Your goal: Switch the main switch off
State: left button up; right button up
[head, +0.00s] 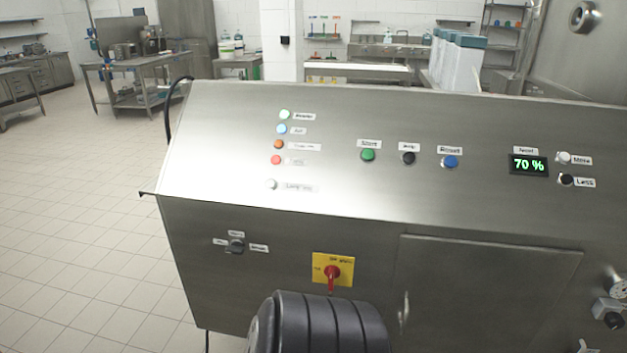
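The main switch (332,273) is a red rotary handle on a yellow square plate (346,258), on the lower front of the steel machine. Its handle points down, slightly left. The small lettering on the plate is too blurred to read with certainty. A black ribbed rounded part of my own arm stands just below the plate and comes close to its lower edge in the picture. No fingers of my left or right gripper show.
The sloped panel (225,150) carries several lamps, a green button (368,155), a black one (408,158), a blue one (450,161) and a 70 % display (528,164). A small selector (236,246) sits left of the switch, a closed door (480,290) right. Open tiled floor lies left.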

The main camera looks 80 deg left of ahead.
aim_at(332, 272)
jog(key=u, duration=2.8)
